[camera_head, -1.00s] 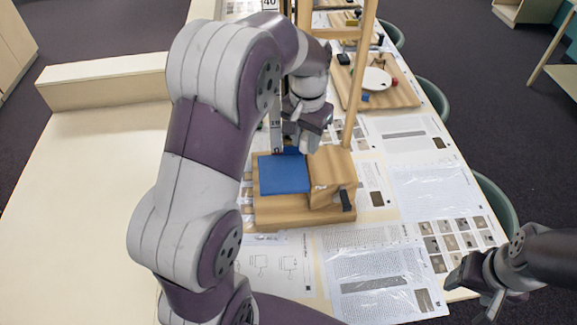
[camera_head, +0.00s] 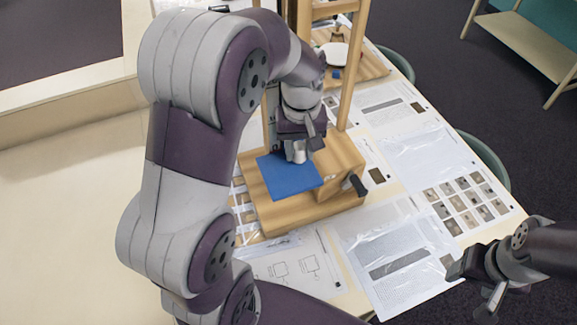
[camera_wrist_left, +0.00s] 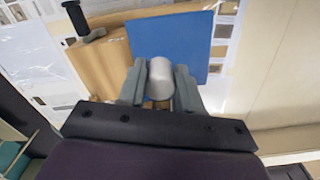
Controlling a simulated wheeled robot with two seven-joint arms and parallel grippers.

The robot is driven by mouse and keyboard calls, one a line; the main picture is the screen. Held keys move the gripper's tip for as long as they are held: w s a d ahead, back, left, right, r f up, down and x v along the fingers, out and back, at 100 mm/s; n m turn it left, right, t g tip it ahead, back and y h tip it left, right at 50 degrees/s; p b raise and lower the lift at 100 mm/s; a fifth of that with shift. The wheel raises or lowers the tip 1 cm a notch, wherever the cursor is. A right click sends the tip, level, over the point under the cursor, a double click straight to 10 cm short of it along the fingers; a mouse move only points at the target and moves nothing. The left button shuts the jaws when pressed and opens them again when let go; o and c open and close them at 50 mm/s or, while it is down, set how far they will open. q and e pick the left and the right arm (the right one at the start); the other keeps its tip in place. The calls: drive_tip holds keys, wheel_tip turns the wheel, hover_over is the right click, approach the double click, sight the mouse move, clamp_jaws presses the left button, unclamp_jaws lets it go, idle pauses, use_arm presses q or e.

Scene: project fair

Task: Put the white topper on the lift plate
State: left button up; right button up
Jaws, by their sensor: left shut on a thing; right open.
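My left gripper (camera_head: 299,155) is shut on the white topper (camera_wrist_left: 160,78), a small pale rounded piece between its two fingers in the left wrist view. In the head view the topper (camera_head: 299,152) is partly hidden by the fingers. The gripper is over the far part of the blue lift plate (camera_head: 289,179), which lies on the wooden lift; the plate also shows in the left wrist view (camera_wrist_left: 190,38). I cannot tell whether the topper touches the plate. My right gripper (camera_head: 492,296) is open and empty at the lower right, apart from the lift.
The wooden lift's base (camera_head: 280,218) has a dark crank handle (camera_head: 357,186) on its right and upright posts behind. Printed sheets (camera_head: 395,258) cover the table around it. A wooden board with a white disc (camera_head: 335,52) stands farther back.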

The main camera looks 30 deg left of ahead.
sight(289, 173)
use_arm(q)
drive_tip(key=shift+s+a+f, duration=0.1)
drive_tip(key=shift+s+a, duration=0.15)
drive_tip(key=shift+a, duration=0.25)
drive_tip(key=shift+s+a+f, duration=0.1)
drive_tip(key=shift+s+a, duration=0.1)
drive_tip(key=shift+a, duration=0.3)
drive_tip(key=shift+s+a+f, duration=0.2)
drive_tip(key=shift+s, duration=0.05)
drive_tip(key=f+p, duration=0.1)
drive_tip(key=f, duration=0.1)
drive_tip(key=d+f, duration=0.1)
drive_tip(key=shift+w+f+p, duration=0.2)
drive_tip(key=shift+f+p, duration=0.2)
drive_tip(key=shift+w+a+f, duration=0.1)
drive_tip(key=shift+a+f, duration=0.05)
drive_tip(key=shift+f, duration=0.1)
drive_tip(key=shift+a, duration=0.15)
drive_tip(key=shift+s+f, duration=0.1)
drive_tip(key=shift+s, duration=0.1)
drive_tip(key=o, duration=0.8)
drive_tip(key=shift+o, duration=1)
drive_tip(key=shift+w, duration=0.15)
use_arm(e)
drive_tip(key=shift+s+d+r, duration=0.1)
drive_tip(key=shift+d+r, duration=0.1)
drive_tip(key=shift+r, duration=0.95)
